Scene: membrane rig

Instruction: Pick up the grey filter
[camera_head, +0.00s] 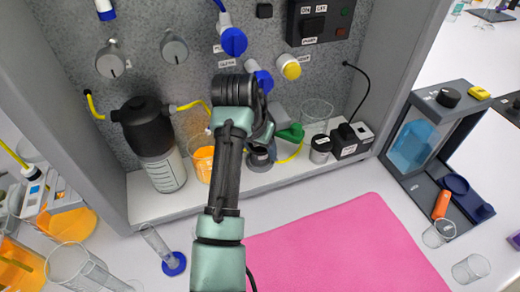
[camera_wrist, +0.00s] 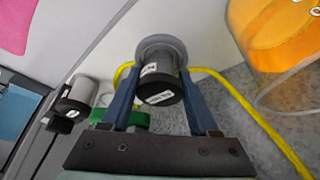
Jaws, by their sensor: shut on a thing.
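The grey filter (camera_wrist: 160,80) is a dark grey cylinder with a white label and a wider, lighter grey rim. In the wrist view it sits between the two blue fingers of my gripper (camera_wrist: 163,68), which is shut on it. In the head view the filter (camera_head: 261,158) shows low on the rig's ledge, partly hidden by my arm. I cannot tell whether it still touches the ledge.
A yellow tube (camera_wrist: 262,122) runs close behind the filter, near a green part (camera_wrist: 134,118). A beaker of orange liquid (camera_head: 204,162) stands to the left, and a small black-lidded jar (camera_head: 320,150) to the right. A pink mat (camera_head: 345,250) lies clear in front.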

